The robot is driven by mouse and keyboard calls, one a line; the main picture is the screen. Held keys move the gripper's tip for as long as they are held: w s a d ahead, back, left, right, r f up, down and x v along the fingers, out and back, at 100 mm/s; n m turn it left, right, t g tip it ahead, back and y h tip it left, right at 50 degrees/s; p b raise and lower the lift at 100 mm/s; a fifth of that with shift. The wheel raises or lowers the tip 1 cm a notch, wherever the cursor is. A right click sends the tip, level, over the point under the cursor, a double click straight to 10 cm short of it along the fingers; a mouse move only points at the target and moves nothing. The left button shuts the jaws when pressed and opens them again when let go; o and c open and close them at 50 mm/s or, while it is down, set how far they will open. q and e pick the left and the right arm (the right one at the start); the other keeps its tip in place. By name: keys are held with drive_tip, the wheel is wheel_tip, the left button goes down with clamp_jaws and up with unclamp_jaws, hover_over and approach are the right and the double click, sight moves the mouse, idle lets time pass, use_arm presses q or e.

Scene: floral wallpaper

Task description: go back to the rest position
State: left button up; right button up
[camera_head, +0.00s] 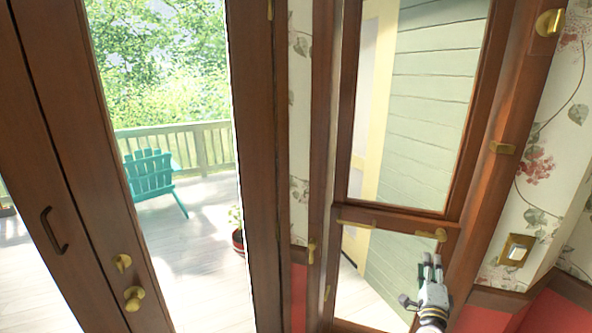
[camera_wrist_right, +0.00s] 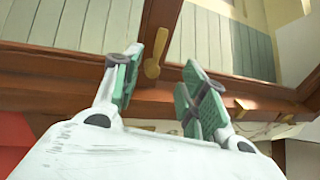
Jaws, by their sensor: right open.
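My right gripper (camera_head: 432,264) is at the lower right of the head view, in front of the lower pane of the wooden window (camera_head: 455,215). Its fingertips point up, just below a brass latch (camera_head: 431,234) on the window's cross rail. In the right wrist view the gripper (camera_wrist_right: 163,75) has its green-padded fingers spread apart with nothing held between them. A brass latch (camera_wrist_right: 156,55) shows beyond the gap between the fingers; I cannot tell whether it is touched. My left gripper is not in view.
A wooden door (camera_head: 95,200) with brass knobs and a dark handle stands at the left. Glass shows a deck with a teal chair (camera_head: 152,177) and a potted plant (camera_head: 238,240). A brass switch plate (camera_head: 516,249) is on the floral wall at the right.

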drive_tip(key=a+f+n+g+y, duration=0.2)
drive_tip(key=a+f+n, duration=0.2)
drive_tip(key=f, duration=0.5)
drive_tip(key=a+f+n+g+y, duration=0.15)
drive_tip(key=a+f+n, duration=0.3)
drive_tip(key=f, duration=0.45)
drive_tip(key=a+f+n+g+y, duration=0.1)
drive_tip(key=a+f+n+y, duration=0.15)
drive_tip(key=f+n, duration=0.45)
drive_tip(key=s+a+f+n+g+y, duration=0.15)
drive_tip(key=s+a+f, duration=0.3)
drive_tip(key=f, duration=0.65)
drive_tip(key=s+a+f+n+g+y, duration=0.1)
drive_tip(key=s+a+f+n+g, duration=0.25)
drive_tip(key=f, duration=0.65)
drive_tip(key=s+a+f+n+g, duration=0.1)
drive_tip(key=s+a+f+g, duration=0.1)
drive_tip(key=s+f, duration=0.75)
drive_tip(key=s+a+f+n+g, duration=0.1)
drive_tip(key=s+f+n+g, duration=0.1)
drive_tip(key=s+f, duration=0.8)
drive_tip(key=s+d+f+n+g, duration=0.1)
drive_tip(key=s+d+g, duration=0.1)
drive_tip(key=s, duration=1.1)
drive_tip(key=s+d+f+n+g, duration=0.1)
drive_tip(key=s+d+g, duration=0.1)
drive_tip(key=s, duration=1.1)
drive_tip(key=shift+d+f+h, duration=0.3)
drive_tip(key=shift+d+h, duration=0.05)
drive_tip(key=shift+d, duration=0.55)
